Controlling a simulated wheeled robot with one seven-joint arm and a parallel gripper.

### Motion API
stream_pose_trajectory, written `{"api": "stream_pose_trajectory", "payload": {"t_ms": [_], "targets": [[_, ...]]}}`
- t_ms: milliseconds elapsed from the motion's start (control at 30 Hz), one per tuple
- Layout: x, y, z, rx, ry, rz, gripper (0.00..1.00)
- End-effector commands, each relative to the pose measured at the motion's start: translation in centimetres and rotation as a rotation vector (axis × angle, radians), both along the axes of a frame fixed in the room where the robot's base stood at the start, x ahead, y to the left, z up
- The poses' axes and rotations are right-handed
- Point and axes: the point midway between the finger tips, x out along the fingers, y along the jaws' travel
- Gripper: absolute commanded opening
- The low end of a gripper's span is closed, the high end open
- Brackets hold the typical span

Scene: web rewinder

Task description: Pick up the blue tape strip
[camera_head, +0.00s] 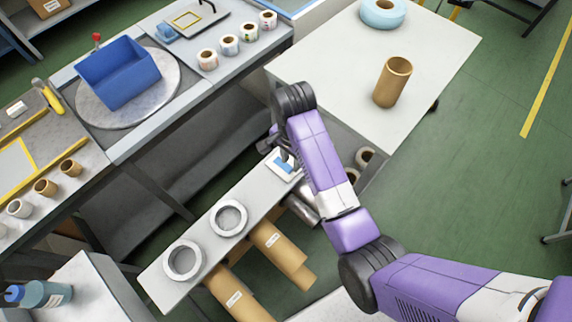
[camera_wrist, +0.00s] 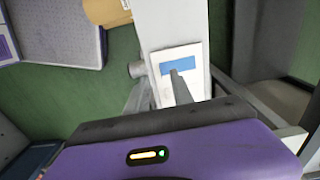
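The blue tape strip (camera_wrist: 176,57) lies on a white card (camera_wrist: 160,89) on a pale narrow shelf. In the head view the blue strip (camera_head: 283,167) shows only in part below my gripper (camera_head: 284,158). In the wrist view one grey finger of my gripper (camera_wrist: 175,75) reaches over the card, its tip at the strip's lower edge. I cannot tell whether it touches the strip.
Two pale rings (camera_head: 229,217) sit farther along the shelf (camera_head: 203,235). Brown rolls (camera_head: 279,252) lie beside and below it. A pale table (camera_head: 430,70) with a brown tube (camera_head: 392,84) stands at right. A blue bin (camera_head: 118,76) stands on the left bench.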

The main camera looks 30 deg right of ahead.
Motion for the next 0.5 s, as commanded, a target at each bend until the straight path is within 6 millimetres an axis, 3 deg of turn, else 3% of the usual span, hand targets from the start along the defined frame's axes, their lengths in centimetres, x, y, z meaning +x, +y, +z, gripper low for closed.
{"api": "stream_pose_trajectory", "payload": {"t_ms": [300,500], "targets": [[0.0,-0.3,-4.2,0.001,0.001,0.002,0.28],[0.0,-0.2,-5.0,0.000,-0.002,0.002,0.28]]}}
